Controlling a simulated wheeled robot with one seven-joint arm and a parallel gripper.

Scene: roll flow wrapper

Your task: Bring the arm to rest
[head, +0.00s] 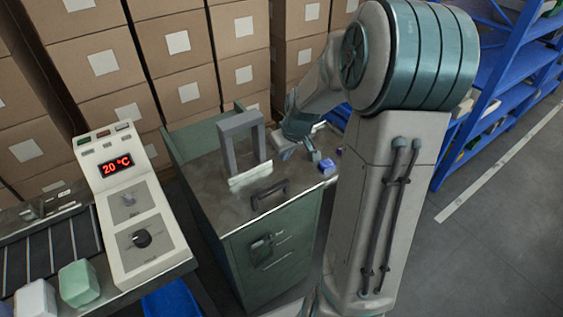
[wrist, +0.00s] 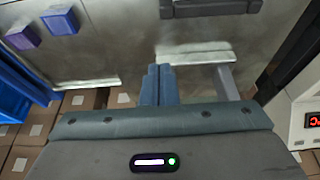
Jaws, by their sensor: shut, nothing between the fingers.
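My gripper (head: 314,156) hangs above the right part of the metal-topped cabinet (head: 215,205) in the head view, beside a grey upright frame. In the wrist view its two blue-grey fingers (wrist: 158,84) are together, with nothing between them. My arm reaches down from the upper right and hides part of the cabinet's right side. The wrist view shows the fingers over the worktop, just left of the frame's grey leg and overlapping the edge of a white bar.
The grey frame (head: 226,143) stands on the cabinet with a white bar (head: 250,175) at its foot. A dark handle (head: 270,193) is in front. Purple blocks (wrist: 22,37) lie nearby. A control panel (head: 130,205) reading 20 °C is left; stacked boxes are behind; blue shelves (head: 490,85) are right.

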